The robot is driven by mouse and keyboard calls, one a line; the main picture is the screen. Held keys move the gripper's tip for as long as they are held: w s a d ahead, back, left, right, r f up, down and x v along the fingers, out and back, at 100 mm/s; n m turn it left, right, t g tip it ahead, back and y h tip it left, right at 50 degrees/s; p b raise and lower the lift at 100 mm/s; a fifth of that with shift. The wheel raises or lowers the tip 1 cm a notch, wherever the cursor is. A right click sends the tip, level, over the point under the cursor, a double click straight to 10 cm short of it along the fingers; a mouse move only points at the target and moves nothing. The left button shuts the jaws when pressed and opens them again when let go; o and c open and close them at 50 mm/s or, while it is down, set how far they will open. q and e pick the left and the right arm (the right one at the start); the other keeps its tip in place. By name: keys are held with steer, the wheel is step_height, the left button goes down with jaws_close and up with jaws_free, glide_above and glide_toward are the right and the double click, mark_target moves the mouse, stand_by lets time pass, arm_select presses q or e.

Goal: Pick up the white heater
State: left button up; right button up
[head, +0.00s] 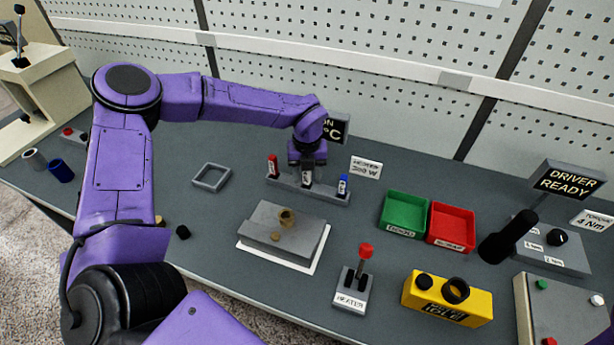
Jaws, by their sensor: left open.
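I cannot tell whether the fingers touch the heater. My right gripper is not in view.
A grey block (262,232) on a white plate is in front of the rack. A heater stand with a red knob (365,250), green bin (403,214), red bin (451,225) and yellow box (420,299) stand to the right. A square frame (211,177) lies left.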

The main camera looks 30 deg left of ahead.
arm_select(q)
jaws_close()
